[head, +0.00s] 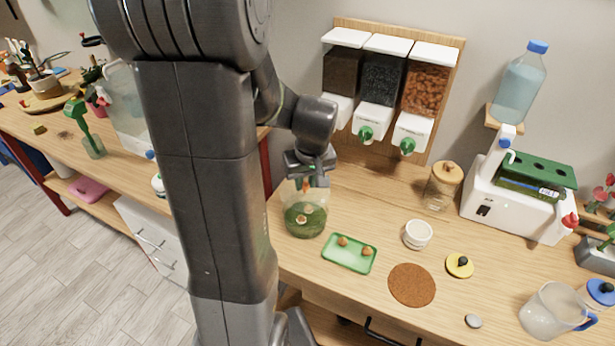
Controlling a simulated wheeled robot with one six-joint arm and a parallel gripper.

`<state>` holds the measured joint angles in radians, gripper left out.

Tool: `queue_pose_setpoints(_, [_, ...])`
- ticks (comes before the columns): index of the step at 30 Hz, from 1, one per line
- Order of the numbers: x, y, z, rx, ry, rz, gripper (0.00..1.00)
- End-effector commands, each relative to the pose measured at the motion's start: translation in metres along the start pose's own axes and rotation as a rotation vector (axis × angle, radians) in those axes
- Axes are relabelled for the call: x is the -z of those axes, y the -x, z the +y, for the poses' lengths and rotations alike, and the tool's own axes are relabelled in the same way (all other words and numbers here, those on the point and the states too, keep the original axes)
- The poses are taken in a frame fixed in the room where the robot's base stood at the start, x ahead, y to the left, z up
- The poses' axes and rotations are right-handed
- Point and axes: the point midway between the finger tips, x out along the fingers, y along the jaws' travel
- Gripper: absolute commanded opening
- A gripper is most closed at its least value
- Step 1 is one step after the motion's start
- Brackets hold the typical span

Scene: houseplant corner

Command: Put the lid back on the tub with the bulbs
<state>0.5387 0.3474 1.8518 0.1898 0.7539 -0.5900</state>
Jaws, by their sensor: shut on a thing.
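A clear tub (303,226) with green filling and pale brown bulbs (301,219) stands open on the wooden worktop, right of my arm. My gripper (311,181) is above the tub's mouth, pointing down. It is shut on a small orange-brown thing (303,185), which looks like a bulb; the fingers hide most of it. A round yellow lid (458,267) with a dark knob lies flat on the worktop, right of the tub and apart from it. A green tray (347,257) holds two more bulbs (368,251) just right of the tub.
A stack of white pots (417,234), a brown round mat (412,287) and a small grey disc (473,321) lie to the right. A corked jar (443,187) and white machine (507,206) stand behind. Dispensers (378,90) hang above. A clear jug (549,309) stands front right.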

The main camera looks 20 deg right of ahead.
Motion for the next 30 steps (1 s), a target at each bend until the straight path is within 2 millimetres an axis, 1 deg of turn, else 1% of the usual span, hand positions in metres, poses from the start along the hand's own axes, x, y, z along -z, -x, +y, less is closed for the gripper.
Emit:
queue_pose_setpoints(1, [-0.002,-0.007,0.000,0.000,0.000,-0.001,0.00])
queue_pose_setpoints(10, [-0.009,-0.037,0.001,0.000,0.000,0.000,0.00])
queue_pose_setpoints(15, [-0.012,-0.048,0.002,0.000,0.000,0.000,0.00])
queue_pose_setpoints(19, [-0.012,-0.051,0.002,0.000,0.000,0.000,0.00])
queue_pose_setpoints(30, [-0.012,-0.050,0.002,0.000,0.000,0.000,0.00])
